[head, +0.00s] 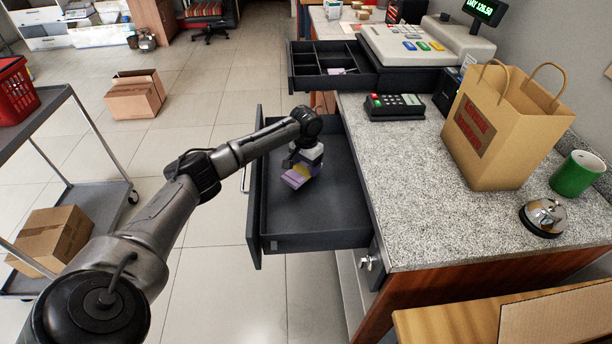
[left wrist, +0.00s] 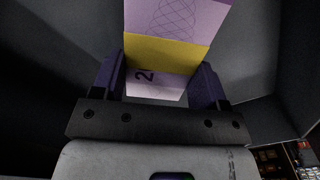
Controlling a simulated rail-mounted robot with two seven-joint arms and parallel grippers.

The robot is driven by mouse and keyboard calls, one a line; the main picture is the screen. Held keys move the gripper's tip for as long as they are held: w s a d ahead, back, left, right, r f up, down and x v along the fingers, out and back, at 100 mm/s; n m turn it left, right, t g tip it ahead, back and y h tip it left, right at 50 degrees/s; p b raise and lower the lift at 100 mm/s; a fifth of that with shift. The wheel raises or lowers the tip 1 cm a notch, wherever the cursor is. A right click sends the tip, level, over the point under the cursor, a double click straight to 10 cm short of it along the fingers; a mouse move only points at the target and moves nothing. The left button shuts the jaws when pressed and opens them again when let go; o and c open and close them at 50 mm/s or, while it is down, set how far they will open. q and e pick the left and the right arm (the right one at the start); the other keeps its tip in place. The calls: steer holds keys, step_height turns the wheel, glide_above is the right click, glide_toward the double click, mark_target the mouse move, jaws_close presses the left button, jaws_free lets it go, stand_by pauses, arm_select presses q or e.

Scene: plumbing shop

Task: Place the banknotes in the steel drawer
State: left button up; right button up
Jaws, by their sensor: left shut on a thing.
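The banknotes (head: 295,179) are a purple bundle with a yellow band. They show large in the left wrist view (left wrist: 172,52), between the two fingers. My left gripper (head: 302,168) is shut on them, inside the open dark steel drawer (head: 318,208) under the counter. The bundle is low over the drawer floor; I cannot tell whether it touches. The drawer floor around it looks bare. My right gripper is not in view.
The granite counter (head: 440,215) borders the drawer on the right. On it stand a card terminal (head: 394,106), paper bag (head: 500,130), bell (head: 543,217) and green mug (head: 577,174). The open till drawer (head: 318,60) lies beyond. A grey cart (head: 62,190) stands at left.

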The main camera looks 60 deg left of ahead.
mark_target(306, 167)
arm_select(q)
step_height(306, 167, down, 4)
steer(key=shift+f+b, duration=0.1)
steer(key=shift+b, duration=1)
steer(key=o, duration=0.9)
steer(key=shift+o, duration=0.2)
steer(key=shift+r, duration=0.3)
step_height(306, 167, up, 10)
steer(key=p, duration=0.4)
steer(key=shift+f, duration=0.1)
steer(key=shift+r+p, duration=0.3)
steer(key=shift+r, duration=0.65)
